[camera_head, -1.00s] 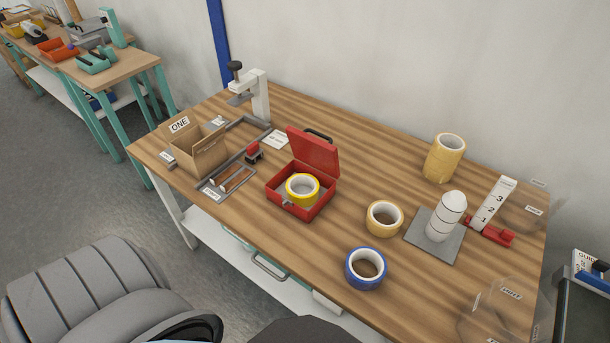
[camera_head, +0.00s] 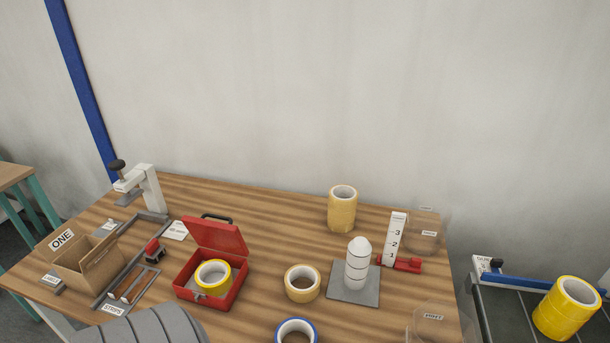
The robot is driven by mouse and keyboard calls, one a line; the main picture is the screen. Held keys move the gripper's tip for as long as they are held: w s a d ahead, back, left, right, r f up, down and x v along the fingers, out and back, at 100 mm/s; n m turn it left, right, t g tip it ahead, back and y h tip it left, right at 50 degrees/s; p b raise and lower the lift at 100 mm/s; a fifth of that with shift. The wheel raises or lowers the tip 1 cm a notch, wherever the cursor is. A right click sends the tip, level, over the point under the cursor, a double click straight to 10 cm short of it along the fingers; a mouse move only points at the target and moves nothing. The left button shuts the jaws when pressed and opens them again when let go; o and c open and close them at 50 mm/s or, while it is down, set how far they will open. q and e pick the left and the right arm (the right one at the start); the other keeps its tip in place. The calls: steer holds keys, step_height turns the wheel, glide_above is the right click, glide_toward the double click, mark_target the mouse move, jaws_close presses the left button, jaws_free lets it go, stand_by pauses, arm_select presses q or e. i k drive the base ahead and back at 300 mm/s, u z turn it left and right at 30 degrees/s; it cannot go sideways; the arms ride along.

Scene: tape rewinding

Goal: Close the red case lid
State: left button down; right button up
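The red case (camera_head: 186,292) stands on the wooden table, left of the middle. Its red lid (camera_head: 217,236) is open and stands up at the back, leaning backward, with a dark handle on its top edge. A yellow tape roll (camera_head: 213,277) sits inside the case. Neither gripper shows in the head view. A grey ribbed part, likely of my own arm, covers the table's front left, just in front of the case.
A cardboard box (camera_head: 90,264) marked ONE and a clamp stand (camera_head: 148,188) are left of the case. Tan rolls (camera_head: 302,283) (camera_head: 342,210), a blue roll (camera_head: 296,331) and a white spindle (camera_head: 357,264) on a grey plate are to its right.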

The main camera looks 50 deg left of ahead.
mark_target(211, 234)
steer(key=z, duration=0.9)
steer(key=k, duration=0.85)
steer(key=u, duration=0.85)
